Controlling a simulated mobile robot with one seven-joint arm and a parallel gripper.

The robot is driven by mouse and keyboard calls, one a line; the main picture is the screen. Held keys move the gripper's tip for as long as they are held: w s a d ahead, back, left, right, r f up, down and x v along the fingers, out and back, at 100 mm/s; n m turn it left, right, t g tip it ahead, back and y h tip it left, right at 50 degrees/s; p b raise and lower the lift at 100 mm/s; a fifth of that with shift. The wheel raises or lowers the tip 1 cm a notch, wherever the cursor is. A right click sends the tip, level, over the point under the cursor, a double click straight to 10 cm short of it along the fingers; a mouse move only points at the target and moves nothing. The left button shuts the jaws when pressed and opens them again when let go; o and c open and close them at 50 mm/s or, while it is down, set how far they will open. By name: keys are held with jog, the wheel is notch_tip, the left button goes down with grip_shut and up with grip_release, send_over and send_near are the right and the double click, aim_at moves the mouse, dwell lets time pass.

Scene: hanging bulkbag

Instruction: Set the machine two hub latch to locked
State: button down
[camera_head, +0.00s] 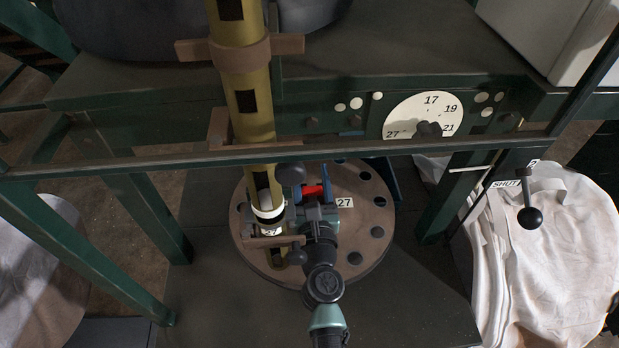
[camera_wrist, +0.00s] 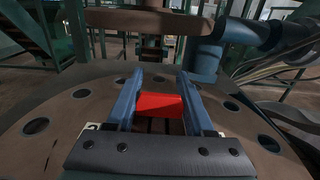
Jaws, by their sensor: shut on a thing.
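A red block (camera_head: 315,190), which looks like the hub latch handle, sits above the middle of a round brown plate (camera_head: 355,232) with holes around its rim. The red block also shows in the wrist view (camera_wrist: 160,105). My gripper (camera_head: 312,189) is shut on it, with one blue finger on each side; in the wrist view my gripper (camera_wrist: 160,98) has the block between its fingers. A label reading 27 (camera_head: 344,202) is on the plate beside my gripper. The latch's base is hidden, and I cannot tell whether it is locked.
A yellow-brown tube (camera_head: 248,95) with a white ring comes down onto the plate just left of my gripper. A green crossbar frame (camera_head: 300,153) runs above. A numbered dial (camera_head: 424,116) is behind. A black-knobbed lever (camera_head: 530,216) near a SHUT label and white bags (camera_head: 545,255) stand right.

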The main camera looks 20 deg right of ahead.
jog(key=shift+c, duration=1.4)
grip_release()
jog(key=shift+y+p, duration=0.3)
